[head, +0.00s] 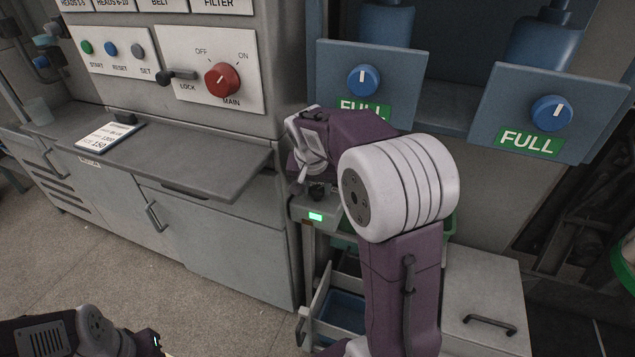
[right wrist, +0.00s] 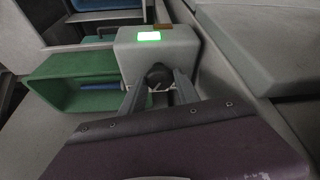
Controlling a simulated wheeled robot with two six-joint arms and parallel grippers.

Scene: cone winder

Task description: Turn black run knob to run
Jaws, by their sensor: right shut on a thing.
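The black run knob (right wrist: 158,74) sits on the front of a small grey box (right wrist: 190,50) with a lit green display (right wrist: 149,37). In the right wrist view my right gripper (right wrist: 158,86) is shut on the knob, one finger on each side. In the head view the grey box (head: 298,211) and its green display (head: 316,217) show beside my right arm, which hides much of the right gripper and knob. Any pointer or run mark on the knob cannot be made out. Part of my left arm shows at the bottom left; its gripper fingers are out of view.
A grey control panel (head: 240,110) with a red main knob (head: 222,80) stands at the left, above a grey shelf (head: 190,160). Two blue knobs (head: 364,80) (head: 552,112) sit above FULL labels at the right. A green bin (right wrist: 75,95) is near the grey box.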

